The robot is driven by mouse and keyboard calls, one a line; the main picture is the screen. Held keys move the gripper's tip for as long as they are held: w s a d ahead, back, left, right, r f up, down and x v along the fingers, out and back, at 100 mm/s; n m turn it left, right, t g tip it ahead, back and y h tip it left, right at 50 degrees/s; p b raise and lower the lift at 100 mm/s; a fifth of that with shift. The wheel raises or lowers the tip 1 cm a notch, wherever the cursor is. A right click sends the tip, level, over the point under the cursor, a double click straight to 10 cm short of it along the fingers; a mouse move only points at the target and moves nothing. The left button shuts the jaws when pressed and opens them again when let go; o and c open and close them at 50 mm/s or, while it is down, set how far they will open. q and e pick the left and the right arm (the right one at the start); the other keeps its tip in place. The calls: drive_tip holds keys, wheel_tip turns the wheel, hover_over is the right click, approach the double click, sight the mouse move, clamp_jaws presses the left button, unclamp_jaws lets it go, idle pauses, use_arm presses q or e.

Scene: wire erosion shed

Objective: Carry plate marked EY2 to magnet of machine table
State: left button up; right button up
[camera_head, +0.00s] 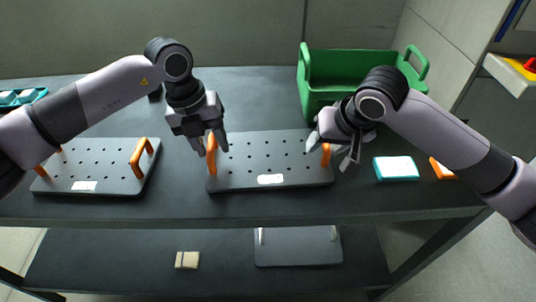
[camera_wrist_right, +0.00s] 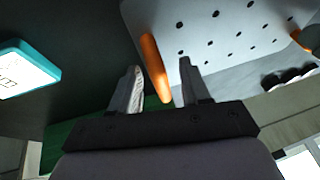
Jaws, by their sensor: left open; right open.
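A dark perforated plate (camera_head: 245,158) with two orange handles lies on the bench between my grippers; its white label (camera_head: 270,179) is too small to read. A similar plate (camera_head: 105,178) with orange handles lies to the left, its label also unreadable. I cannot tell which is EY2. My left gripper (camera_head: 212,147) is open at the middle plate's left handle. My right gripper (camera_head: 335,155) is open at its right handle. In the right wrist view the orange handle (camera_wrist_right: 155,68) shows between the open fingers, with no clear grip. The magnet and machine table are not identifiable.
A green crate (camera_head: 315,95) stands behind my right gripper. A teal-edged block (camera_head: 396,168) and an orange item (camera_head: 441,169) lie to the right. A teal tray (camera_head: 20,97) is at the far left. The lower shelf holds another plate (camera_head: 298,250) and a small tan block (camera_head: 187,260).

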use_arm(q)
drive_tip(key=shift+f, duration=0.25)
use_arm(e)
drive_tip(key=shift+w+f, duration=0.1)
drive_tip(key=shift+f, duration=0.15)
use_arm(q)
clamp_jaws()
use_arm(e)
drive_tip(key=c, duration=0.9)
clamp_jaws()
use_arm(q)
drive_tip(key=shift+w+r, duration=0.15)
drive_tip(key=shift+r, duration=0.1)
use_arm(e)
drive_tip(key=shift+w+r, duration=0.1)
drive_tip(key=shift+r, duration=0.15)
